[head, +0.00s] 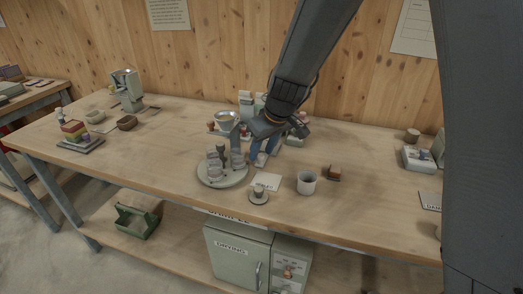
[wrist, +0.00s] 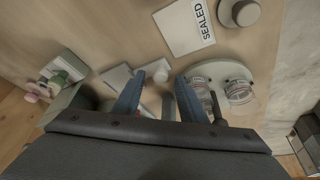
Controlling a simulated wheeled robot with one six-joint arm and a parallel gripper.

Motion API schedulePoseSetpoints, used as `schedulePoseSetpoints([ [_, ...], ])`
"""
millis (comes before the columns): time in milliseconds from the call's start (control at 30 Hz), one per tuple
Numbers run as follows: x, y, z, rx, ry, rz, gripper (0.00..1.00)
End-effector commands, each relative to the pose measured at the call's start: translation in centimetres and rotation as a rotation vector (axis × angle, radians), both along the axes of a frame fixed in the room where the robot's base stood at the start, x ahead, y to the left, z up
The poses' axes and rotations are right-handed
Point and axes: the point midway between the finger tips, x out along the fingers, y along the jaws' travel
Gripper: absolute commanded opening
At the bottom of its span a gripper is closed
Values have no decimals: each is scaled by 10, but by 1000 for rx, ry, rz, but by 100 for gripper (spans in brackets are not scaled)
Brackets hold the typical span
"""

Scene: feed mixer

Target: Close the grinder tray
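A machine with a round metal hopper (head: 227,119) and a brown knob stands near the back middle of the bench. It may be the grinder; my arm hides much of that area. My gripper (head: 264,158) points down just right of the plate of jars. In the wrist view its two blue fingers (wrist: 158,98) are apart, with nothing held between them. A pale round knob-like piece (wrist: 158,71) lies beyond and between the fingertips. A pale flat-topped part (wrist: 115,77) is beside it, partly behind one finger. I cannot tell which part is the tray, or how far out it is.
A round plate with several jars (head: 222,181) is close beside my gripper. The bench front right of the cup is clear.

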Motion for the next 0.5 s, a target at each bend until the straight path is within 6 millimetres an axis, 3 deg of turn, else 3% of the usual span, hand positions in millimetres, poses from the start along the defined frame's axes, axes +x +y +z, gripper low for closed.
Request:
schedulePoseSetpoints([
  [333,1,1,-4,0,0,1,38],
  [500,1,1,-4,0,0,1,9],
])
